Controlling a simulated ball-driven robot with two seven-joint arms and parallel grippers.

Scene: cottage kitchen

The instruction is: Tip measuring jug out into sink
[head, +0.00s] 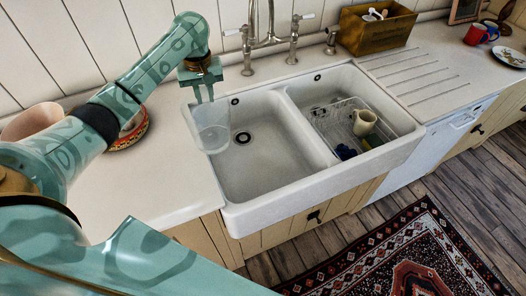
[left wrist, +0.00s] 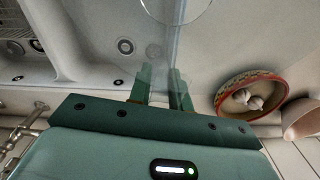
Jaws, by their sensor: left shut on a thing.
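The measuring jug (head: 212,132) is clear and hangs from my left gripper (head: 204,94) at the left edge of the sink (head: 240,215). My left gripper is shut on the jug's upper part and points down. The jug looks close to upright; its contents cannot be made out. In the left wrist view the gripper fingers (left wrist: 165,92) show with the clear jug (left wrist: 176,12) beyond them. The sink's left basin (head: 262,165) is empty, with a drain. My right gripper is not in view.
The right basin holds a wire rack (head: 335,118) with a cream jug (head: 364,122) and dark items. A tap (head: 268,40) stands behind the sink. A patterned bowl (head: 130,132) sits on the left counter; it holds garlic in the left wrist view (left wrist: 235,82).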

